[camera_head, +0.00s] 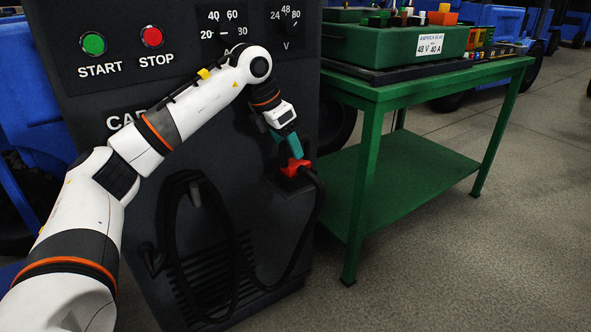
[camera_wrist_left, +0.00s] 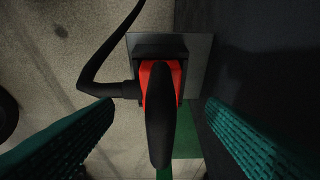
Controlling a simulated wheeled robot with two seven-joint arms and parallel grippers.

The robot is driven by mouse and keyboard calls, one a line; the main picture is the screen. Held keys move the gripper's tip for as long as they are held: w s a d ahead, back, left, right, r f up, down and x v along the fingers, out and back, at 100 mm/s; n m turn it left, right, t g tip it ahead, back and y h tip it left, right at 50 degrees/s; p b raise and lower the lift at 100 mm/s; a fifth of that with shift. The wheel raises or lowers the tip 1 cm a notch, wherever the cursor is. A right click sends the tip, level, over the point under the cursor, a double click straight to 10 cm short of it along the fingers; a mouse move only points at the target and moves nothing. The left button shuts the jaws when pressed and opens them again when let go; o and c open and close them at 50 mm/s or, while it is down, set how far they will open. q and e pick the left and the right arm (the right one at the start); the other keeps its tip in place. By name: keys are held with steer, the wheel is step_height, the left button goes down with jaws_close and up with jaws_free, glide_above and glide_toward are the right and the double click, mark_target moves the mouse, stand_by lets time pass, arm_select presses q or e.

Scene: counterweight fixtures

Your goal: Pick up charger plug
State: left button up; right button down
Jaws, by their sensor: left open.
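The red charger plug (camera_head: 296,167) sits in a dark holder (camera_head: 287,182) on the front of the black charger cabinet. In the left wrist view the red plug (camera_wrist_left: 147,80) has a black handle (camera_wrist_left: 160,115) pointing toward the camera, and a black cable leaves it to the left. My left gripper (camera_head: 296,154) is just above the plug in the head view. In the wrist view its teal fingers (camera_wrist_left: 160,112) are spread wide on both sides of the handle, apart from it. My right gripper is not in view.
The black cabinet (camera_head: 120,205) has START and STOP buttons and a coiled black cable (camera_head: 172,235) hanging on its front. A green table (camera_head: 440,85) carrying a green battery box (camera_head: 390,45) stands close on the right. The floor (camera_head: 470,260) at front right is clear.

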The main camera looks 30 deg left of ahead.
mark_target(292, 163)
arm_select(q)
steer(key=b+x, duration=0.1)
steer(key=x, duration=0.3)
steer(key=shift+w+f, duration=0.1)
steer(key=shift+f, duration=0.15)
steer(key=shift+c, duration=0.5)
steer(key=shift+r, duration=0.1)
steer(key=c, duration=1.1)
